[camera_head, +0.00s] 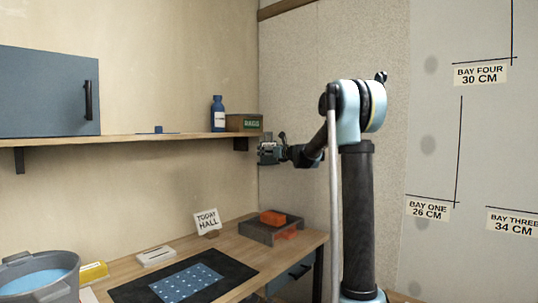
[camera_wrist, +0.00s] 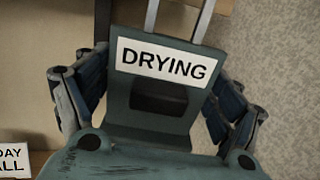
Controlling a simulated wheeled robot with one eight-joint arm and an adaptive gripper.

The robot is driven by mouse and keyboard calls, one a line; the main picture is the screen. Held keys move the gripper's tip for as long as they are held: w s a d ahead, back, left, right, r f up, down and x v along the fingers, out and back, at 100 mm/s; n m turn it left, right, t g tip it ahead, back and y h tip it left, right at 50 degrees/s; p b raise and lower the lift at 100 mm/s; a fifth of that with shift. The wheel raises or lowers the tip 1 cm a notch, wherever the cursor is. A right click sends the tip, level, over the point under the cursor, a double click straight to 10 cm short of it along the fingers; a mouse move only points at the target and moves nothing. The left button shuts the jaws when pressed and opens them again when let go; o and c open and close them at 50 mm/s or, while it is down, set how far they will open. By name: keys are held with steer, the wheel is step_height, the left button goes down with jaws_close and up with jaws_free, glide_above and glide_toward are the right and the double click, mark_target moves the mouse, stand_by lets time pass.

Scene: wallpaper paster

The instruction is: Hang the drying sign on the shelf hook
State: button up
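The drying sign (camera_wrist: 166,59), a white label lettered DRYING on a dark teal piece, sits between the two fingers of my gripper in the wrist view. Two pale parallel bars rise from its top. My gripper (camera_wrist: 158,95) has a finger against each side of it and appears shut on it. In the head view my gripper (camera_head: 268,151) is just off the right end of the wall shelf (camera_head: 130,142), about level with its underside. The sign is too small to make out clearly there. I cannot make out the shelf hook in either view.
A blue bottle (camera_head: 218,114) and a green BAGS box (camera_head: 244,123) stand at the shelf's right end. A bracket (camera_head: 241,144) is below it. The bench holds a dark tray (camera_head: 258,232) with orange blocks, a TODAY HALL card (camera_head: 207,221) and a bucket (camera_head: 62,289).

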steer(key=shift+o, duration=0.5)
steer(key=shift+d, duration=0.1)
steer(key=v, duration=1.2)
steer(key=s+f+n+g+h, duration=0.1)
steer(key=s+f+n+g, duration=0.2)
steer(key=s+f+n, duration=0.45)
steer(key=s+a+f+n+g+h, duration=0.15)
steer(key=s+f+n, duration=0.3)
steer(key=s, duration=0.65)
steer(key=s+f+n+g, duration=0.3)
steer(key=s+f+n, duration=0.25)
steer(key=s, duration=0.35)
steer(key=s+d+f+n+g+h, duration=0.2)
steer(key=s+d+f+n+h, duration=0.2)
steer(key=s+f, duration=0.6)
steer(key=s+d+f+n+g+h, duration=0.3)
steer(key=s+d+f+n, duration=0.4)
steer(key=s+d+f, duration=0.3)
steer(key=s+f+h, duration=0.1)
steer(key=s, duration=0.3)
steer(key=shift+s+d+n, duration=0.25)
steer(key=shift+s+n, duration=0.05)
steer(key=shift+n, duration=0.05)
